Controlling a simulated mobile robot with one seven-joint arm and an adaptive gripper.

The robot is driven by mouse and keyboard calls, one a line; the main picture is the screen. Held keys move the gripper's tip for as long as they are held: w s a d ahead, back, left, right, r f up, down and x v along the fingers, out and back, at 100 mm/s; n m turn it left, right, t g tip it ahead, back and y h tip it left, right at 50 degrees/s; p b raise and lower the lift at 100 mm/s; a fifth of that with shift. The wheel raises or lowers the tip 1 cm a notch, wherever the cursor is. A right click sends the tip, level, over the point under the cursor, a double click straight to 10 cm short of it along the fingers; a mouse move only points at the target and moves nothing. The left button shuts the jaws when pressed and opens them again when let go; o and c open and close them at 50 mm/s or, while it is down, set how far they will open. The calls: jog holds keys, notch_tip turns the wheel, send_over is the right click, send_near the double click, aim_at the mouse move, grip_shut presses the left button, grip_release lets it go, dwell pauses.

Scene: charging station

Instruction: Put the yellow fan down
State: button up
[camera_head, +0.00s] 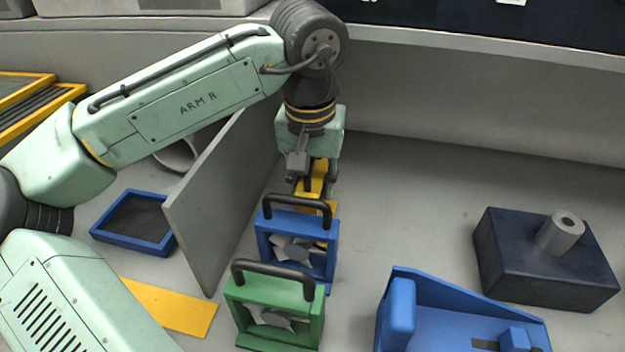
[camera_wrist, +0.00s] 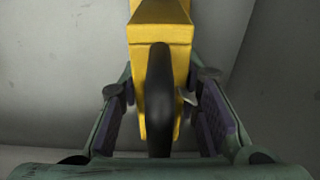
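The yellow fan (camera_head: 318,172) is behind the blue fan in the head view, partly hidden by my gripper and the blue fan. It also shows in the wrist view (camera_wrist: 160,30), with its dark handle running down between my fingers. My gripper (camera_wrist: 162,118) is over the fan. Its padded fingers stand on either side of the handle, with gaps visible, so it looks open around the handle. The fan looks upright and in line with the other fans. Its base is hidden, so I cannot tell whether it touches the table.
A blue fan (camera_head: 322,272) and a green fan (camera_head: 240,313) stand in front. A grey upright panel (camera_head: 215,205) is close on the left, with a blue tray (camera_head: 165,245) beyond it. A blue fixture (camera_head: 400,310) and a dark block (camera_head: 540,275) are right. Table between is clear.

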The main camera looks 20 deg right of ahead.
jog(key=o, duration=0.4)
jog(key=shift+o, duration=0.2)
jog(key=shift+r, duration=0.1)
jog(key=r, duration=0.8)
jog(key=s+a+r, duration=0.1)
jog(key=r, duration=0.3)
jog(key=shift+s, duration=0.1)
jog(key=shift+d, duration=0.1)
